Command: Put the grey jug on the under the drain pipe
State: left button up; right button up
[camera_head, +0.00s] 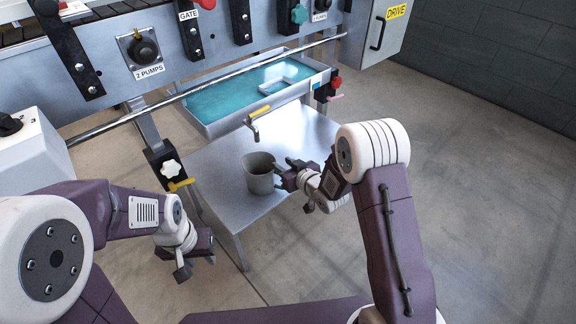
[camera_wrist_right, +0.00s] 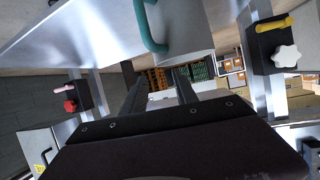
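The grey jug (camera_head: 260,177) stands upright on the steel table (camera_head: 225,205), in front of and below the drain pipe (camera_head: 254,131) with its yellow lever. My right gripper (camera_head: 284,170) is close to the jug's right side. In the right wrist view, the jug (camera_wrist_right: 190,28) is upside down at the top, with a green handle (camera_wrist_right: 150,28). The fingers of my right gripper (camera_wrist_right: 158,85) are apart with nothing between them, and the handle is above them in that picture. My left gripper (camera_head: 196,265) is empty, its fingers apart, left of the table's front corner.
A tank of blue-green liquid (camera_head: 235,97) sits behind the table. A round rail (camera_head: 210,85) crosses in front of the machine panel. A clamp with a white knob (camera_head: 170,170) stands at the table's left. Open floor (camera_head: 490,190) lies to the right.

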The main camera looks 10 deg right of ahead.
jog(key=b+v, duration=0.1)
jog(key=v, duration=0.2)
jog(key=shift+s, duration=0.1)
jog(key=shift+d, duration=0.15)
jog(key=s+d+f+m+g+h, duration=0.3)
jog(key=s+d+g+h, duration=0.3)
jog(key=s+d, duration=0.6)
jog(key=s+a+m+g, duration=0.15)
jog(key=s+g, duration=0.35)
jog(key=s, duration=0.9)
notch_tip(320, 180, up, 44)
jog(key=p, duration=4.3)
jog(key=shift+d+y+p, duration=0.2)
jog(key=shift+y+p, duration=0.1)
jog(key=shift+p, duration=0.1)
